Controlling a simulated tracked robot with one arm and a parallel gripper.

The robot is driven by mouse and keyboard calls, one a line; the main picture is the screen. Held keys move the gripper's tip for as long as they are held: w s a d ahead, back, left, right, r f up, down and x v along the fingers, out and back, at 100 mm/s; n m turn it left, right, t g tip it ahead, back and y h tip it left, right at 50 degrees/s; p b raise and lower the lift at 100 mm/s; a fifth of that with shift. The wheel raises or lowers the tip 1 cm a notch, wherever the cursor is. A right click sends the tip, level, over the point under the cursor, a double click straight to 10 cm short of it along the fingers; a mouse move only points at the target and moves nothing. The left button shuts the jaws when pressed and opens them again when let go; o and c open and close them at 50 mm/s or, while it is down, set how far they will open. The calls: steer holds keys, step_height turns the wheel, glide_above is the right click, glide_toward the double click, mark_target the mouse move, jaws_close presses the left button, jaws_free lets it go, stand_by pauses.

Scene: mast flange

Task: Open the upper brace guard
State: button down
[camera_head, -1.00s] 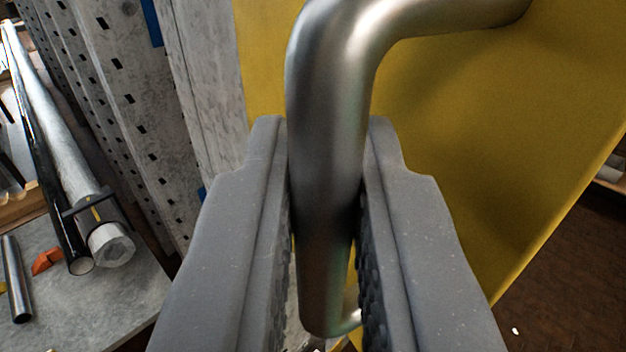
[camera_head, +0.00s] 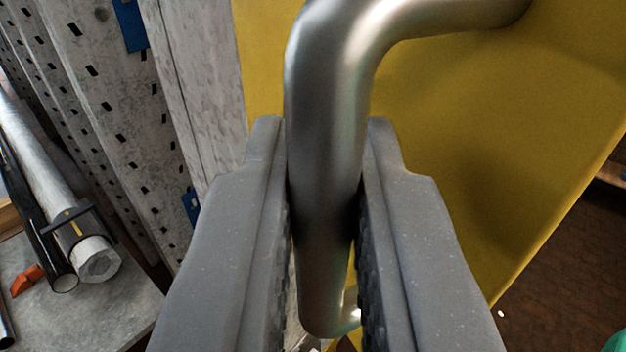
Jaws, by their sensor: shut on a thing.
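A yellow panel (camera_head: 480,150), which looks like the brace guard, fills the right half of the head camera view. A bent metal bar handle (camera_head: 330,90) is fixed to it, curving away to the upper right. My gripper (camera_head: 325,200) is shut on the upright part of this handle, with one finger on each side. The handle's lower end shows between the fingers and bends to the right. My fingers hide parts of the panel's lower left.
Grey perforated metal uprights (camera_head: 105,95) stand at the left, close beside the panel. A grey bench (camera_head: 100,310) at the lower left holds pipes (camera_head: 45,180) and an orange piece (camera_head: 27,279). Brown floor (camera_head: 565,260) shows at the lower right. A green thing (camera_head: 615,342) shows at the corner.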

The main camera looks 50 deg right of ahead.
steer(key=shift+r, duration=0.2)
steer(key=c, duration=1.6)
jaws_free()
steer(key=shift+d, duration=0.15)
steer(key=shift+o, duration=0.2)
steer(key=shift+f, duration=0.1)
steer(key=v, duration=0.7)
steer(key=shift+s+a, duration=0.2)
steer(key=shift+a, duration=0.1)
